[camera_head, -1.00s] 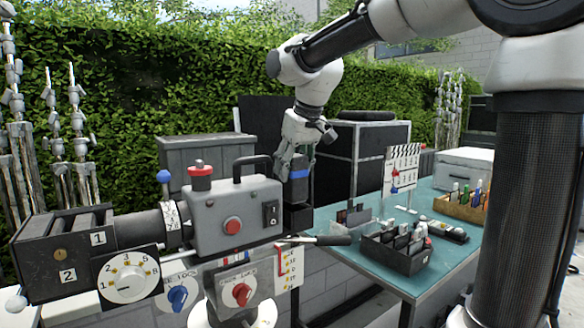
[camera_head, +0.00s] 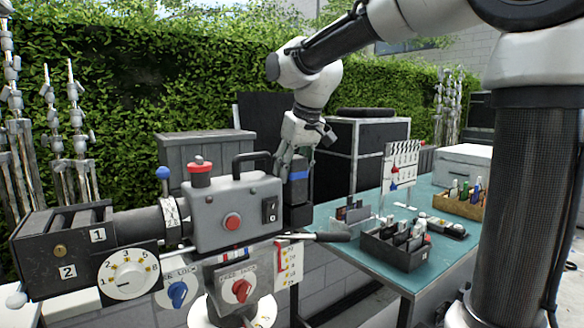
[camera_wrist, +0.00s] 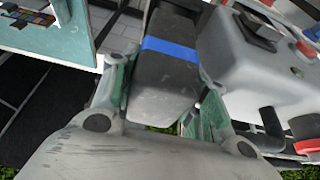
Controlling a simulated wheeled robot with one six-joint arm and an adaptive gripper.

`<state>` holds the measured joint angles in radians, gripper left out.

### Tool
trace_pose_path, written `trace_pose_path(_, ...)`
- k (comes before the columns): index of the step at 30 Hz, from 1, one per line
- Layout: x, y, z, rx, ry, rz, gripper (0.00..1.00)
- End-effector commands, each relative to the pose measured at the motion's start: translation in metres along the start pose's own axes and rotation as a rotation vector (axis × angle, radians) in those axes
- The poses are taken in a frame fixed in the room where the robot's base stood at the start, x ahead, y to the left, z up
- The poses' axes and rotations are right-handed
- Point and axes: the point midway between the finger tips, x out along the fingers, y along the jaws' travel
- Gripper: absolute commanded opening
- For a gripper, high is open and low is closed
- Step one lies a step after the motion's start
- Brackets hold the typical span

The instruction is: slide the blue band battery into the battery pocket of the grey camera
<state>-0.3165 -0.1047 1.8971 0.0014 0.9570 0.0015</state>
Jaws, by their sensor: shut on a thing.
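The grey camera (camera_head: 205,208) stands on its mount at the left of the body view, with a black handle and a red knob on top. The blue band battery (camera_head: 297,185) is a dark block with a blue stripe, at the right rear end of the camera. My gripper (camera_head: 295,165) is shut on it from above. In the wrist view the battery (camera_wrist: 168,70) lies between my gripper's fingers (camera_wrist: 160,95), beside the grey camera body (camera_wrist: 250,70). A black part sits below the battery; I cannot tell how far the battery is in the pocket.
A teal table (camera_head: 375,268) at the right carries a dark box of cards (camera_head: 393,250), a clapperboard (camera_head: 399,165) and a tan box of bottles (camera_head: 462,203). Dark cases stand behind.

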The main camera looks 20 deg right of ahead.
Motion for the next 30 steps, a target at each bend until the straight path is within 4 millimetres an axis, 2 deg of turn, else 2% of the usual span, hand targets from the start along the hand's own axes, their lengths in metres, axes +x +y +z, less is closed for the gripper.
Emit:
trace_pose_path(9,0.000,0.000,0.000,0.000,0.001,0.000,0.06)
trace_pose_path(30,0.019,0.000,0.008,0.000,0.001,0.000,0.06)
